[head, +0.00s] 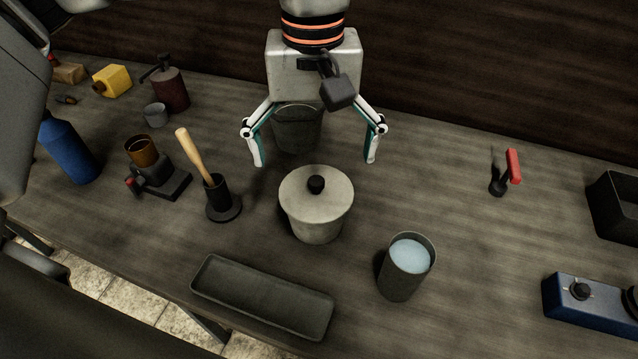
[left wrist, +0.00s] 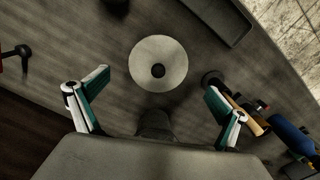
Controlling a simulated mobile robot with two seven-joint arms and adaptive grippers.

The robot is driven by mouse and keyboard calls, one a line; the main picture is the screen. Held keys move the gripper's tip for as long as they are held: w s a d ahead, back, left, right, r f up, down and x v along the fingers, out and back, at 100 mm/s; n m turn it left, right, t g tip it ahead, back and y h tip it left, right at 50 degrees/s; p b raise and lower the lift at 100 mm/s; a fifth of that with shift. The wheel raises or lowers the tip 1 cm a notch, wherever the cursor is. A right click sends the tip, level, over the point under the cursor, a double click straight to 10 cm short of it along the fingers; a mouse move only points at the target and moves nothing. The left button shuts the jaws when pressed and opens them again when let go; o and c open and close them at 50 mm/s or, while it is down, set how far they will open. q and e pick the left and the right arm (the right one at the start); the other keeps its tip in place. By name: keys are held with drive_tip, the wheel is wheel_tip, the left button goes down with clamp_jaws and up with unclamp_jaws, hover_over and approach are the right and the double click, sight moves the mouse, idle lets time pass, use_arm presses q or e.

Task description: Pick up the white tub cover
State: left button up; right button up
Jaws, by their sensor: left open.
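The white tub cover (head: 299,193) is a pale round lid with a black knob, sitting flat on a pale tub (head: 316,229) in the middle of the table. In the left wrist view the cover (left wrist: 143,55) is seen from above, ahead of the fingers and between their lines. My left gripper (head: 314,161) is open and empty, fingers spread wide and pointing down just behind the cover. It touches neither cover nor tub. Its fingers also show in the left wrist view (left wrist: 158,100). My right gripper is not in view.
A grey pot (head: 297,128) stands behind the tub, between my left fingers. A mallet in a black stand (head: 222,206) is left of the tub. A cup of pale blue liquid (head: 402,275) is front right, and a long tray (head: 262,298) lies in front.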

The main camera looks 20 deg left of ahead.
sight(315, 182)
use_arm(q)
drive_tip(key=f, duration=0.6)
drive_tip(key=shift+w+f, duration=0.25)
drive_tip(key=shift+f, duration=0.05)
drive_tip(key=shift+s, duration=0.15)
drive_tip(key=c, duration=2.8)
drive_tip(key=shift+f, duration=0.1)
clamp_jaws()
